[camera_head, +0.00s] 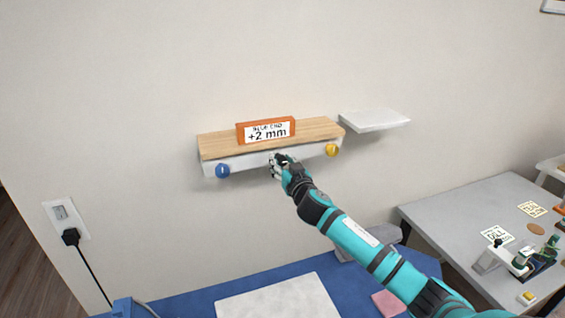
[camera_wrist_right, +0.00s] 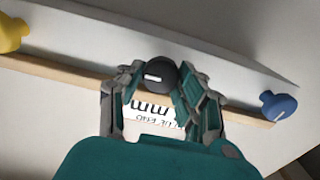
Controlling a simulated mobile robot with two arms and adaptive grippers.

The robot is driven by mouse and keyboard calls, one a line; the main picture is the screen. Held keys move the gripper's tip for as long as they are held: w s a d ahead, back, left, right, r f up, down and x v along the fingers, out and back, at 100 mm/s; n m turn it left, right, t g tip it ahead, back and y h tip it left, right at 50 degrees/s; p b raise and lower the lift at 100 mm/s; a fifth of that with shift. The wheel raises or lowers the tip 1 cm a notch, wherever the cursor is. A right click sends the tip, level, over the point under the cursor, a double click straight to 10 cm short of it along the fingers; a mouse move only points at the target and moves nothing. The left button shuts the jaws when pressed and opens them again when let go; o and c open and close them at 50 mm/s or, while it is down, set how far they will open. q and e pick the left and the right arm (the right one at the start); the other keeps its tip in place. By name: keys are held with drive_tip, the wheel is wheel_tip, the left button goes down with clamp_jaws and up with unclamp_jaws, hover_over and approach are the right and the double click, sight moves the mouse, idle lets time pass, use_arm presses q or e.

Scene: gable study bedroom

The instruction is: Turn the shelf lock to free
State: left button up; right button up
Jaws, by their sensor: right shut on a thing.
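The wall shelf (camera_head: 218,148) has a wooden top and a pale front rail. A blue knob (camera_head: 222,171) is at its left end and a yellow knob (camera_head: 332,150) at its right end. My right gripper (camera_head: 276,162) is at the middle of the rail and hides most of what it holds in the head view. In the right wrist view, the fingers of this gripper (camera_wrist_right: 160,90) are shut on a dark round lock knob (camera_wrist_right: 161,71) with a white mark. The blue knob (camera_wrist_right: 279,105) and yellow knob (camera_wrist_right: 12,34) show there too. My left gripper is out of view.
An orange-framed sign (camera_head: 266,131) reading "BLUE END +2 mm" stands on the shelf. A small white shelf (camera_head: 374,120) is to the right. Below are a blue surface (camera_head: 190,305) with a pale board, and a grey table (camera_head: 440,218) with small items. A plugged socket (camera_head: 62,212) is at left.

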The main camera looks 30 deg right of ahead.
drive_tip(key=shift+n, duration=0.5)
drive_tip(key=shift+c, duration=0.3)
drive_tip(key=n, duration=0.3)
drive_tip(key=shift+a+n, duration=0.1)
drive_tip(key=shift+n, duration=0.3)
drive_tip(key=n, duration=0.4)
drive_tip(key=shift+n, duration=0.3)
drive_tip(key=n, duration=0.4)
drive_tip(key=shift+a+f+p, duration=0.1)
drive_tip(key=shift+p, duration=0.3)
drive_tip(key=shift+f+n+p, duration=0.1)
drive_tip(key=shift+n+p, duration=0.2)
drive_tip(key=shift+n, duration=1.9)
drive_tip(key=o, duration=1.1)
